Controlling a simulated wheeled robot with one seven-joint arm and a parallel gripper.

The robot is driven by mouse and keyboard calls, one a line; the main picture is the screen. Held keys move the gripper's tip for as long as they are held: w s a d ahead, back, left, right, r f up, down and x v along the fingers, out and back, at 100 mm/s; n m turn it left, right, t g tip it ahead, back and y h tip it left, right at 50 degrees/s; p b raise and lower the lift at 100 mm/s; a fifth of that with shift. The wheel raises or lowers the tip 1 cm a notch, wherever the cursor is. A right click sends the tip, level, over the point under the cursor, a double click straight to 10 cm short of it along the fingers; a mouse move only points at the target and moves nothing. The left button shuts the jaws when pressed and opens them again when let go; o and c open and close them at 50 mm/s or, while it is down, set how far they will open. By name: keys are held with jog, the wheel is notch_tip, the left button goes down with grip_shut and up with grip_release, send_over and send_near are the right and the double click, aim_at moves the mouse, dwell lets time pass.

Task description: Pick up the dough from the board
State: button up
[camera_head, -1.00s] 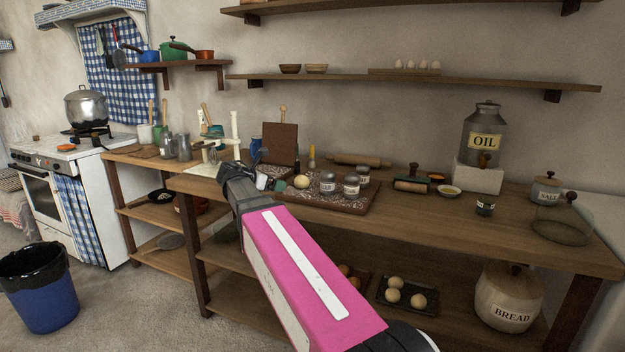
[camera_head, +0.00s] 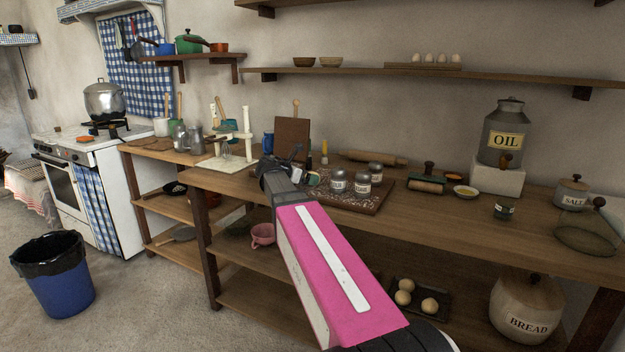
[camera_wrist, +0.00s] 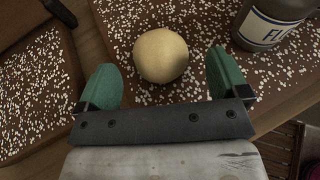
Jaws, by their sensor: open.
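The dough is a pale round ball (camera_wrist: 160,55) on a brown board with white speckles (camera_wrist: 195,95) in the wrist view. My gripper (camera_wrist: 162,80) is open, with its two green fingers on either side of the near part of the ball and a gap to each. The ball is not gripped. In the head view my gripper (camera_head: 280,165) is over the left part of the board (camera_head: 345,199), and the dough is hidden behind it.
Labelled jars (camera_head: 338,181) stand on the board to the right of my gripper; one grey jar (camera_wrist: 268,25) is close by in the wrist view. An upright brown panel (camera_head: 292,138) stands behind. A rolling pin (camera_head: 375,158) lies at the back.

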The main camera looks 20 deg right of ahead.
jog(key=x, duration=0.4)
jog(key=shift+r, duration=0.15)
jog(key=c, duration=0.8)
jog(key=shift+o, duration=0.2)
jog(key=shift+r, duration=0.2)
